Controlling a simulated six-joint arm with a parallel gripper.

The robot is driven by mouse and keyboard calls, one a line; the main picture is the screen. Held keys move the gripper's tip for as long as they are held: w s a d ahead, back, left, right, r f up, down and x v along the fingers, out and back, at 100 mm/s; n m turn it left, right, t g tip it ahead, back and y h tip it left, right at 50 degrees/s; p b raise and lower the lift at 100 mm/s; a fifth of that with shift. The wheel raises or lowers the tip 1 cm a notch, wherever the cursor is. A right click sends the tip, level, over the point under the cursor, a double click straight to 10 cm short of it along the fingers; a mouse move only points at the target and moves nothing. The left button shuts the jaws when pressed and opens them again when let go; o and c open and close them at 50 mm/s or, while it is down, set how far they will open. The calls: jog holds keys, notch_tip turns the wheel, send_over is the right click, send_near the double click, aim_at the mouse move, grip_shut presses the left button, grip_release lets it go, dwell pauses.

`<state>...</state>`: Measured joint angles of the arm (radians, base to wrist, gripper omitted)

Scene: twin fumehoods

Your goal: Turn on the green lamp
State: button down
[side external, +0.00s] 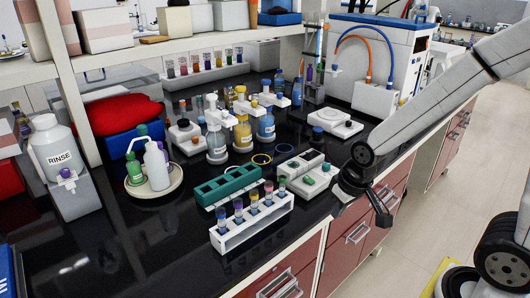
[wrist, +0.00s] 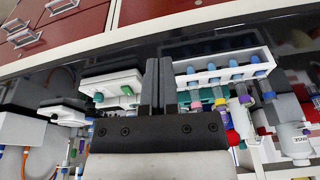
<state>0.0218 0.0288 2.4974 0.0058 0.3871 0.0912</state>
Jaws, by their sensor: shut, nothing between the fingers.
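No thing that is plainly a green lamp stands out. A white bench device (side external: 306,176) with small green parts on its top sits near the bench's front edge. It is probably also the white device with a green button (wrist: 127,90) left of my fingers in the wrist view. My gripper (wrist: 159,62) is shut and empty, its dark fingers side by side. They appear between this device and the white tube rack (wrist: 225,70). In the side view the dark end of my arm is just right of the device, at the bench edge; its fingertips are hard to make out.
The white rack (side external: 252,222) with several capped tubes stands left of the device, beside a teal rack (side external: 228,187). A white balance-like device (side external: 334,124) stands behind. Several bottles are farther back. Red drawers (side external: 358,248) lie below the edge; bare black bench (side external: 130,255) is at front left.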

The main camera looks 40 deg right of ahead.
jog(key=w+d+r+m, duration=0.3)
jog(key=w+d+m, duration=0.2)
jog(key=w+m, duration=0.35)
notch_tip(320, 180, up, 5)
jog(key=m, duration=0.8)
send_over(306, 177)
jog(key=s, duration=0.3)
jog(key=shift+s+f, duration=0.1)
jog(key=shift+f, duration=0.1)
jog(key=shift+f, duration=0.1)
jog(key=x, duration=1.4)
jog(key=shift+s, duration=0.2)
jog(key=shift+g, duration=0.3)
